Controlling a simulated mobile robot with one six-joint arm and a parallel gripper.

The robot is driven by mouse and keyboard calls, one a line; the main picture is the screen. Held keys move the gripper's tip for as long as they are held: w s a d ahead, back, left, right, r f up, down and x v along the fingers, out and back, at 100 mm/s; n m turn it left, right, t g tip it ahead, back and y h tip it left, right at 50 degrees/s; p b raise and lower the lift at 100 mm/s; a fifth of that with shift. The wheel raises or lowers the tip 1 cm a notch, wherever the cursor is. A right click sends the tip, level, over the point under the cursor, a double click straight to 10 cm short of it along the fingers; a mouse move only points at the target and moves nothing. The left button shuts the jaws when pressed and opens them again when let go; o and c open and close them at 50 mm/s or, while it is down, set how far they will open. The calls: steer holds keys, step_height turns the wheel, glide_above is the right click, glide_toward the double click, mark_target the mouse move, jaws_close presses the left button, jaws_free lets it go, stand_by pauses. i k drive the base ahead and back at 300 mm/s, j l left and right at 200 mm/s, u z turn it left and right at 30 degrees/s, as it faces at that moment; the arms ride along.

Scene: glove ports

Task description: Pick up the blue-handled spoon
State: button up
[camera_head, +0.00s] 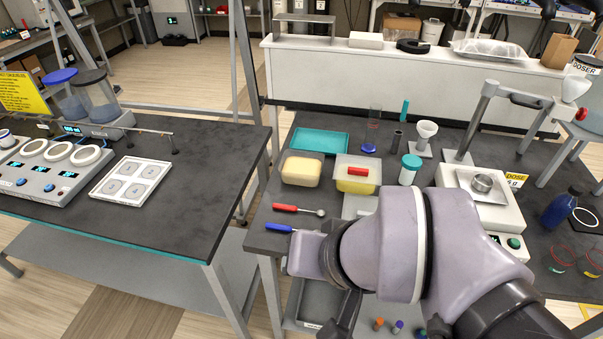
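The blue-handled spoon (281,228) lies on the dark bench top near its front left corner. Its blue handle points left, and its right end runs behind my arm, so the bowl is mostly hidden. A red-handled spoon (287,208) lies just behind it, roughly parallel, with its metal bowl to the right. My arm's pale purple wrist links cover the front middle of the bench, just right of the blue handle. I cannot make out my gripper's fingers.
Behind the spoons are a tub of yellowish material (301,169), a teal tray (320,141) and another tub with a red item (364,172) on it. A balance (490,211) stands at right. A separate bench (190,200) is left across a gap.

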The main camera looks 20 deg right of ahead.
mark_target(278, 227)
steer(key=z, duration=1.75)
steer(key=u, duration=1.75)
steer(key=i+j+z, duration=0.2)
steer(key=z, duration=0.25)
steer(key=i+j+z, duration=0.15)
steer(key=j+z, duration=0.35)
steer(key=l, duration=0.1)
